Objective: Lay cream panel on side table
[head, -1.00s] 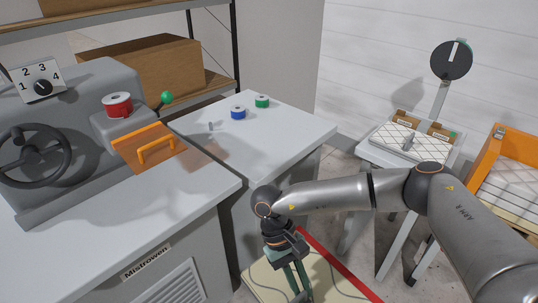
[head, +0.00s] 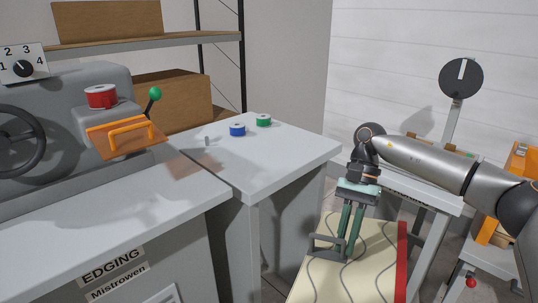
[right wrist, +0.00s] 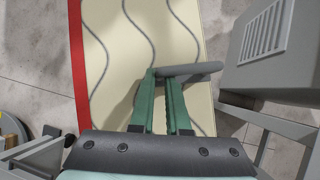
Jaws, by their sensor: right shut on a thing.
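The cream panel (head: 378,270) has wavy grey lines and a red strip along its right edge. It is held low in front of me, right of the grey-topped side table (head: 270,165), and its lower part is out of the head view. My right gripper (head: 345,246) points down and is shut on the panel at a grey bar on its surface. The right wrist view shows the green fingers (right wrist: 163,80) at this bar over the cream panel (right wrist: 110,60), with the red edge on the left. My left gripper is out of view.
A blue spool (head: 237,130) and a green spool (head: 263,120) stand toward the back of the side table; its front is clear. The machine cabinet (head: 120,250) adjoins it on the left. A white stand (head: 425,190) is behind my right arm, with an orange crate (head: 490,228) farther right.

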